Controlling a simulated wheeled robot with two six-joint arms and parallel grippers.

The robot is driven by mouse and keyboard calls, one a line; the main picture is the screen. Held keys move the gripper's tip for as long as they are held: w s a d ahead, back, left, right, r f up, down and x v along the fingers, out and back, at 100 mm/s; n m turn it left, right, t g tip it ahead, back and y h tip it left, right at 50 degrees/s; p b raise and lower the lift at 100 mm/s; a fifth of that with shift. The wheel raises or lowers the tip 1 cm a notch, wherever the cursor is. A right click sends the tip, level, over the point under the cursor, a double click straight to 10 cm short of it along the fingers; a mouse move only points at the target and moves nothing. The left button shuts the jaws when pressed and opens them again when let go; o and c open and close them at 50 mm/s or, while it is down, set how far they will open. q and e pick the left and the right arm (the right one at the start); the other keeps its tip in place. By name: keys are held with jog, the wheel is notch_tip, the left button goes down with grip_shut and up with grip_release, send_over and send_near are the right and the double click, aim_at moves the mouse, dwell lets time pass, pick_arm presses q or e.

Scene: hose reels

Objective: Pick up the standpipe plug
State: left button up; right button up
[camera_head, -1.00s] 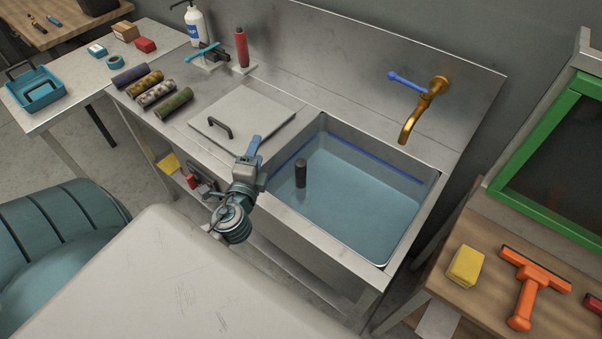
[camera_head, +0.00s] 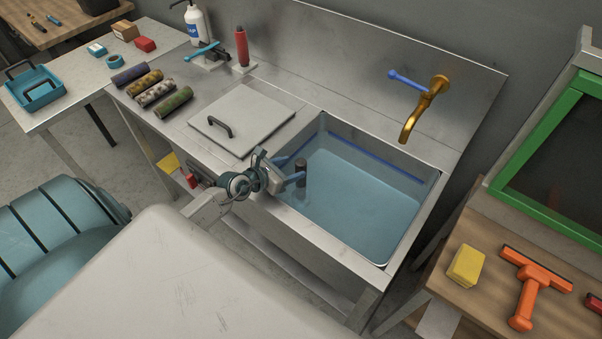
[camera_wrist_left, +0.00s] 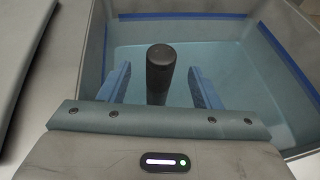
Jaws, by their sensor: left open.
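The standpipe plug (camera_head: 301,166) is a dark upright cylinder standing in the water-filled sink basin (camera_head: 392,255). In the left wrist view the plug (camera_wrist_left: 160,70) stands upright between my two blue fingers. My left gripper (camera_head: 297,172) is open at the left side of the basin, with its fingers pointing toward the plug. In the left wrist view the gripper (camera_wrist_left: 160,88) shows gaps between each finger and the plug. The plug's lower part is hidden by my gripper and the water. My right gripper is not in view.
A brass tap (camera_head: 418,112) with a blue lever hangs over the basin's back edge. A square lid with a black handle (camera_head: 243,120) lies on the counter left of the basin. The basin's front rim (camera_head: 320,236) is close to my arm.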

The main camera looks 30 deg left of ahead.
aim_at(304, 163)
pick_arm(q)
jog(key=shift+x, duration=1)
jog(key=x, duration=0.4)
jog(key=shift+w+d+p, duration=0.15)
jog(key=shift+w+p, duration=0.05)
jog(key=shift+p, duration=0.2)
jog(key=shift+r, duration=0.1)
jog(key=shift+s, duration=0.1)
jog(key=c, duration=0.4)
grip_shut()
